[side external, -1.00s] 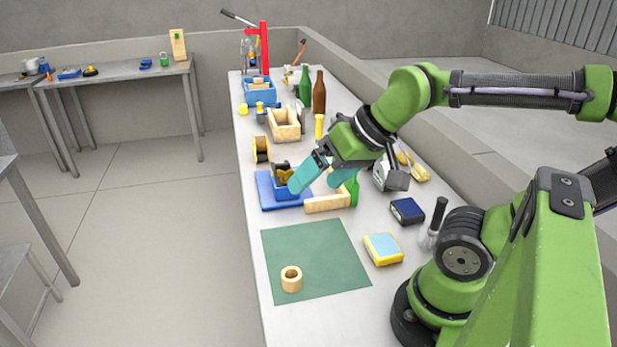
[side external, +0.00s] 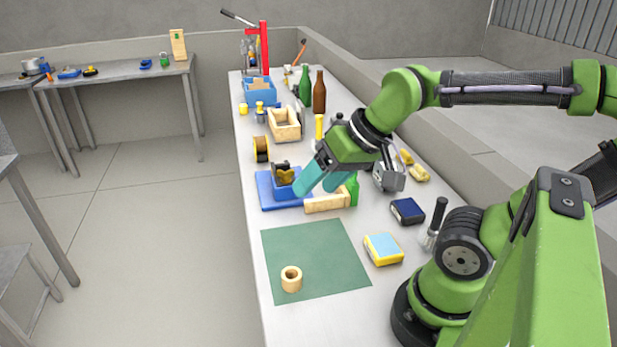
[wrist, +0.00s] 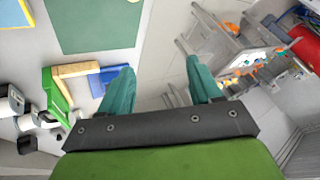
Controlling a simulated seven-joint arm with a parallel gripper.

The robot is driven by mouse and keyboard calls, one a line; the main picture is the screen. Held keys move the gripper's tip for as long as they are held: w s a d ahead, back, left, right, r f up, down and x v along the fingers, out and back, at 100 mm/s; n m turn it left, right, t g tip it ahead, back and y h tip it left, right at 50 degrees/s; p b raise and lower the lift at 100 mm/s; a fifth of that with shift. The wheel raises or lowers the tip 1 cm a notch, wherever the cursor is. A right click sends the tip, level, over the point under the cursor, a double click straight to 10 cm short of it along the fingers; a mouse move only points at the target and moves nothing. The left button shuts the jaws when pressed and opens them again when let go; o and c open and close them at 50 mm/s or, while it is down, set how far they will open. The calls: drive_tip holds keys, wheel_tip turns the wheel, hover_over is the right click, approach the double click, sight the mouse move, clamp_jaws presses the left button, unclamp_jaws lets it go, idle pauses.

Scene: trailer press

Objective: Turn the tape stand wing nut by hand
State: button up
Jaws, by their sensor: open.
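In the wrist view, my gripper (wrist: 160,75) is open, and the blue base (wrist: 108,77) lies by the left finger. The wing nut cannot be made out there.
A wooden bar (side external: 327,203) and a green part stand right beside the stand. A green mat (side external: 315,258) with a tan tape roll (side external: 291,279) lies in front. A sponge (side external: 383,249), a wooden box (side external: 284,124) and bottles (side external: 319,93) are also on the bench.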

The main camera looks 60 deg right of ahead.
drive_tip(key=w+d, duration=0.2)
drive_tip(key=w, duration=0.1)
drive_tip(key=w+d+g, duration=0.1)
drive_tip(key=w+d, duration=0.1)
drive_tip(key=w, duration=0.1)
drive_tip(key=w+d+g, duration=0.1)
drive_tip(key=w+d, duration=0.2)
drive_tip(key=w, duration=0.1)
drive_tip(key=shift+r+h, duration=0.3)
drive_tip(key=c, duration=0.4)
drive_tip(key=n+g+h, duration=0.1)
drive_tip(key=n+g, duration=0.4)
drive_tip(key=n, duration=0.6)
hover_over(285, 170)
wheel_tip(285, 170, down, 16)
drive_tip(key=shift+f, duration=0.1)
clamp_jaws()
